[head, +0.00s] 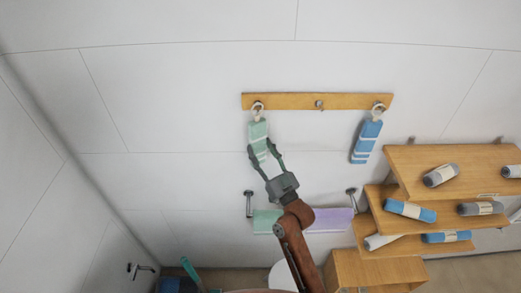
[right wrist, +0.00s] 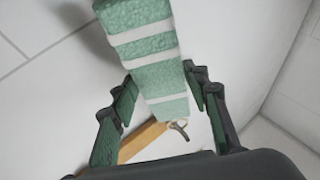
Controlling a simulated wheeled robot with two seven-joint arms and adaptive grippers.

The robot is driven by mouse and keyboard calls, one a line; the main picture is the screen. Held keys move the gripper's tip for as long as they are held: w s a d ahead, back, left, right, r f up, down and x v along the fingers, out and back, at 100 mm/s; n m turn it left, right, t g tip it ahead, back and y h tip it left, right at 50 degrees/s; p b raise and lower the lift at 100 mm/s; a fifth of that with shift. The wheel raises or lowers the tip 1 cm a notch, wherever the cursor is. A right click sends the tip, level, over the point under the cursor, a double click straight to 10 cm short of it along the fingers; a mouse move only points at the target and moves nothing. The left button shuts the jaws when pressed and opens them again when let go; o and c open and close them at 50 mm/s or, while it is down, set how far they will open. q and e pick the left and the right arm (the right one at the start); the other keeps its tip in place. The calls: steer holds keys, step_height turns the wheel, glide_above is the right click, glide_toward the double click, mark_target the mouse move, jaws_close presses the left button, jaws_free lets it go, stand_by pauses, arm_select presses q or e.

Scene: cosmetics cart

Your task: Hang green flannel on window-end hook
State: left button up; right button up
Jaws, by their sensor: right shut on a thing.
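The green flannel (head: 258,131), with pale stripes, is upright below the left-end hook (head: 257,104) of the wooden hook rail (head: 290,101). A pale loop at its top is at that hook; I cannot tell for sure whether it is around it. My right gripper (head: 263,150) is shut on the flannel from below. In the right wrist view the green flannel (right wrist: 148,45) lies between the fingers of the right gripper (right wrist: 160,82), and the hook (right wrist: 181,129) shows near its narrow end. My left gripper is not in view.
A blue flannel (head: 366,140) hangs from the right-end hook (head: 378,106); the middle hook (head: 319,104) is bare. Below, a rail holds a green towel (head: 266,221) and a purple towel (head: 332,219). Wooden shelves (head: 455,159) with rolled towels stand at the right.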

steer(key=o, duration=1.2)
